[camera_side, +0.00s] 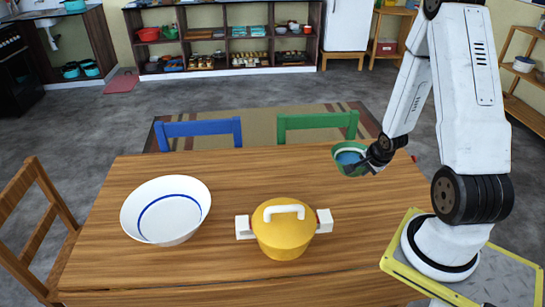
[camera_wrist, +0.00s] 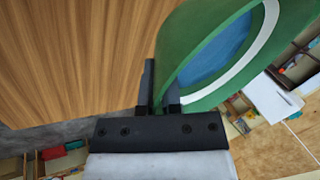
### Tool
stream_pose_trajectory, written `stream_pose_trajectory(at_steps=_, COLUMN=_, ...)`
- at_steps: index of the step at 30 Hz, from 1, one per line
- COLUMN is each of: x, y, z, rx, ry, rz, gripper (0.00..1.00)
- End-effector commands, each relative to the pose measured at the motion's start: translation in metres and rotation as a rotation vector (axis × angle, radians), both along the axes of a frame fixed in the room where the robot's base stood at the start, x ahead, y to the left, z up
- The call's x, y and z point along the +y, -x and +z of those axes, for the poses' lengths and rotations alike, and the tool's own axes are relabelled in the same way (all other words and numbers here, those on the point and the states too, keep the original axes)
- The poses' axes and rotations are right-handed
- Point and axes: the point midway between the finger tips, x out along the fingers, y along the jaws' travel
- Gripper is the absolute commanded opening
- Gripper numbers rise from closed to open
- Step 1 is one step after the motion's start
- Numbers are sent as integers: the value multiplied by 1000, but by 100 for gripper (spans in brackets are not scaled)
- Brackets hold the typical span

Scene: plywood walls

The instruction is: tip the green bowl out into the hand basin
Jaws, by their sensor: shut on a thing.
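The green bowl (camera_side: 342,165) is held above the far right part of the table, and its blue inside shows. In the wrist view the green bowl (camera_wrist: 208,92) fills the upper right, with a white band and blue inside. My gripper (camera_side: 372,162) is shut on the bowl's rim; in the wrist view its two fingers (camera_wrist: 159,95) stand on either side of the wall. I cannot make out any contents in the bowl. The hand basin (camera_side: 167,210), white with a blue ring inside, stands upright on the left of the table. The part of it that shows is empty.
A yellow pot (camera_side: 283,232) with a white-handled lid stands on the wooden table (camera_side: 225,176), between the basin and my arm's base. A blue chair (camera_side: 199,128) and a green chair (camera_side: 317,122) stand at the far edge. The table between bowl and basin, behind the pot, is clear.

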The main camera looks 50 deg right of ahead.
Motion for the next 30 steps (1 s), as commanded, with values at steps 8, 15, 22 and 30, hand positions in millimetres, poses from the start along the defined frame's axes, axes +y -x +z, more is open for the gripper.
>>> stream_pose_trajectory(at_steps=8, x=15, y=-57, z=-5, rx=0, ry=3, rz=102, gripper=0)
stream_pose_trajectory(at_steps=15, x=36, y=-104, z=-9, rx=2, ry=3, rz=185, gripper=0)
stream_pose_trajectory(at_steps=22, x=64, y=-148, z=-13, rx=1, ry=5, rz=263, gripper=0)
stream_pose_trajectory(at_steps=30, x=106, y=-195, z=-16, rx=0, ry=8, rz=353, gripper=0)
